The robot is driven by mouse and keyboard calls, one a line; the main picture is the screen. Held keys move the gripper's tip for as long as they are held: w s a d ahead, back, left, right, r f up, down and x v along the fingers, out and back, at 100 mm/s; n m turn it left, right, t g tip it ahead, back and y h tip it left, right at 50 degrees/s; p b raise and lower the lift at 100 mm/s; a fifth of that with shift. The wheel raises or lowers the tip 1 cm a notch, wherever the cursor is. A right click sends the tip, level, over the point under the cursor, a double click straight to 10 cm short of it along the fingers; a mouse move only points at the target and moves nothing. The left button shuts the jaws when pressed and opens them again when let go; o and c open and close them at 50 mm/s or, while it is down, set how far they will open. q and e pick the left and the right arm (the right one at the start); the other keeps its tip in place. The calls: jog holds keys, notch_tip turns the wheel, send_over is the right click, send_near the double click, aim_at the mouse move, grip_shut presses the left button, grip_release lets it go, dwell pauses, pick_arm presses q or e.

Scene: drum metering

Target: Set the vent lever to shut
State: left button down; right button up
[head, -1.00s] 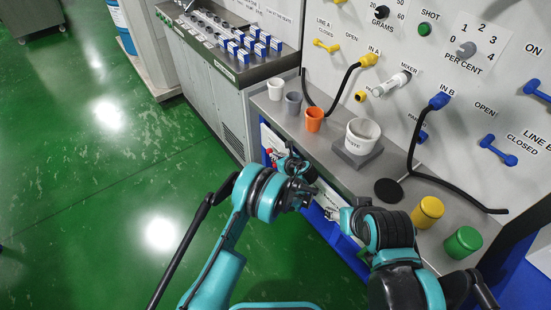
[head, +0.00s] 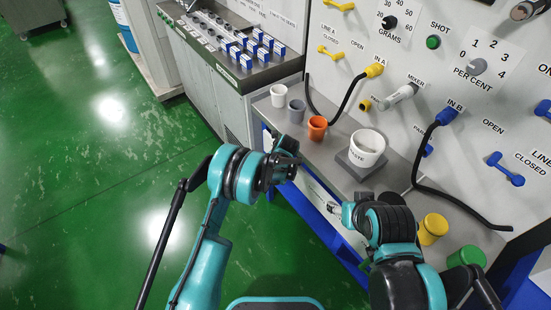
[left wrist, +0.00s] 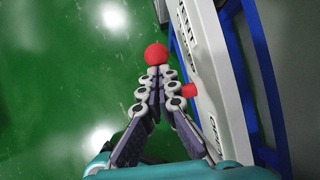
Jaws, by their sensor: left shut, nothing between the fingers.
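In the left wrist view a red ball knob (left wrist: 156,54) shows right at the tips of my left gripper (left wrist: 157,72). The gripper's fingers are shut together with nothing between them; I cannot tell whether they touch the knob. A red stub (left wrist: 190,91) sticks out from a white panel (left wrist: 205,70) to the right, beside the fingers. The panel's lettering is only partly legible. The lever's shaft is hidden. In the head view my left gripper (head: 287,148) is at the bench front and covers the lever. My right gripper (head: 334,208) is low before the bench, its fingers unclear.
The grey bench holds white (head: 279,95), grey (head: 297,111) and orange (head: 317,128) cups, a white pot (head: 367,147) on a dark square base, and yellow (head: 432,228) and green (head: 466,259) capped containers. Hoses hang from the wall panel.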

pick_arm(q)
jog(key=shift+w+a+f+g+h+b, duration=0.3)
jog(key=shift+w+a+f+g+h, duration=0.3)
jog(key=shift+w+g, duration=0.2)
jog(key=shift+w+a+f+g+h, duration=0.15)
jog(key=shift+w+a+g+h, duration=0.1)
jog(key=shift+g+h, duration=0.2)
jog(key=shift+f+g, duration=0.15)
jog(key=shift+g, duration=0.1)
jog(key=shift+w+a+f+b, duration=0.1)
jog(key=shift+w+f+b, duration=0.1)
jog(key=shift+b, duration=0.2)
jog(key=shift+a, duration=0.1)
